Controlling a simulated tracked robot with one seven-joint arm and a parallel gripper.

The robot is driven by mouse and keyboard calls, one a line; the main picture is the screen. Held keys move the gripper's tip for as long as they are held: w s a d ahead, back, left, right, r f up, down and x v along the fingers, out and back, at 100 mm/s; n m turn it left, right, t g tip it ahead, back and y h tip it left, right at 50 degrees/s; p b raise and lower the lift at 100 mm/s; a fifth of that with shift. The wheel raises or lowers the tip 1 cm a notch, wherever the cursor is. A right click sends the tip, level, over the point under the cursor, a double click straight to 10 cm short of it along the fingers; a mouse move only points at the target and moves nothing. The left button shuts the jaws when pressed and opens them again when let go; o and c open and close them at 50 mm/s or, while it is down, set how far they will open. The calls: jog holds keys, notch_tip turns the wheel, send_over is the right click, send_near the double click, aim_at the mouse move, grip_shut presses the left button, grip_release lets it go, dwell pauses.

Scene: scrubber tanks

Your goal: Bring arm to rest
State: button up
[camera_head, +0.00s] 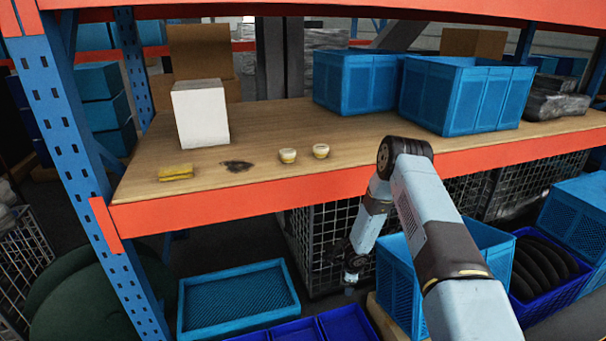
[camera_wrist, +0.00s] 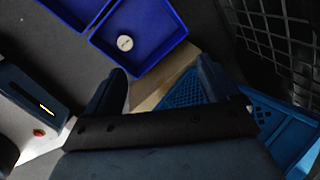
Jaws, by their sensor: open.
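My arm reaches from the lower right in the head view, with its elbow at the shelf's front edge and its forearm hanging down below the shelf. My gripper (camera_head: 348,268) is low in front of the wire mesh crate. In the wrist view my gripper (camera_wrist: 165,85) has its two dark fingers apart, with nothing between them but the floor scene behind. A blue bin (camera_wrist: 140,38) lies beyond the fingers, with a round whitish item (camera_wrist: 125,43) in it.
The wooden shelf (camera_head: 255,190) has an orange beam along its front. A blue tray (camera_head: 238,298) and mesh crate (camera_head: 325,225) are below.

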jog(key=w+a+r+n+t+y, duration=0.1)
jog(key=w+r+n, duration=0.15)
jog(key=r, duration=0.95)
jog(key=w+a+r+n+t+y, duration=0.1)
jog(key=w+r+n, duration=0.15)
jog(key=r, duration=1.05)
jog(key=s+a+r+n+y, duration=0.1)
jog(key=s+r+n, duration=0.25)
jog(key=r, duration=0.85)
jog(key=s+r+n, duration=0.2)
jog(key=s+r, duration=0.2)
jog(key=r, duration=0.9)
jog(key=s+d+r+n+t, duration=0.15)
jog(key=s+r+n, duration=0.45)
jog(key=s+r, duration=1.05)
jog(key=s+d+r+n+h, duration=0.1)
jog(key=s+d+n, duration=0.1)
jog(key=s, duration=0.9)
jog(key=s+d+r+n+h, duration=0.2)
jog(key=s+d, duration=0.2)
jog(key=s, duration=0.7)
jog(key=shift+s+r, duration=0.25)
jog(key=shift+s, duration=0.1)
